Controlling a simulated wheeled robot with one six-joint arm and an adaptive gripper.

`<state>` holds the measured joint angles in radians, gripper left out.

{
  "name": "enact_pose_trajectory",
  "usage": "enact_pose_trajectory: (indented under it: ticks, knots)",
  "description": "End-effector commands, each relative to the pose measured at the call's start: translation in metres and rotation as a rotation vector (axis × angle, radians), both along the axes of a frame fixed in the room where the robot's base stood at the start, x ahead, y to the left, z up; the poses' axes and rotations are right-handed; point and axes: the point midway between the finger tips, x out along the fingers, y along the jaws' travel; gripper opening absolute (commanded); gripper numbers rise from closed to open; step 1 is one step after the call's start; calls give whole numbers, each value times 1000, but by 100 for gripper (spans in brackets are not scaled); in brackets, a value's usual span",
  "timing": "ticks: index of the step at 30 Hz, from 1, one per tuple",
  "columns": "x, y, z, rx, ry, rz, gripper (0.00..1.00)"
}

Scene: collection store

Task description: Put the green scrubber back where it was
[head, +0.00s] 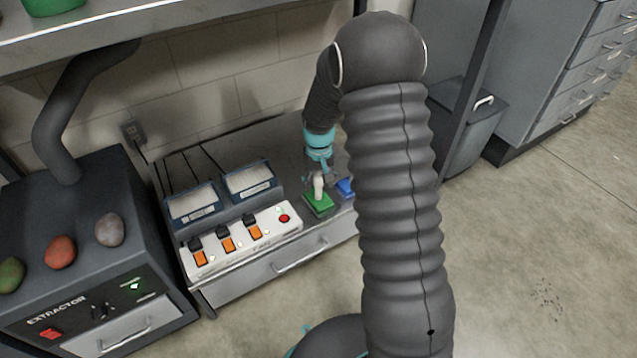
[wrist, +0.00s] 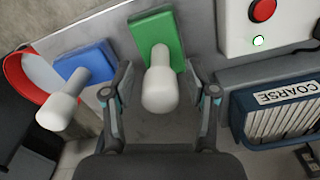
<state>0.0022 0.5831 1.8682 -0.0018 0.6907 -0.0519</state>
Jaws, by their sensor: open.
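The green scrubber (head: 318,204) has a green block base and an upright white handle. It stands on the grey bench top near its front edge, right of the white switch panel. It also shows in the wrist view (wrist: 171,38), its white handle pointing towards the camera. My gripper (wrist: 163,92) is open, with one finger on each side of the white handle; I cannot tell whether either touches it. In the head view my gripper (head: 319,165) is just above the scrubber, partly hidden by my arm.
A blue scrubber (head: 346,187) with a white handle stands close to the right of the green one. The white panel (head: 240,241) with orange switches and a red button is to the left. Two blue-framed trays (head: 250,180) sit behind it; one is labelled COARSE in the wrist view.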

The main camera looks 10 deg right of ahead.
Motion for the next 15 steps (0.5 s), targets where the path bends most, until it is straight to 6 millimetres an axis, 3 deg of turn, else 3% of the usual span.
enact_pose_trajectory:
  ticks: [15]
  knots:
    - [1, 0, 95, 0, -3, 0, 58]
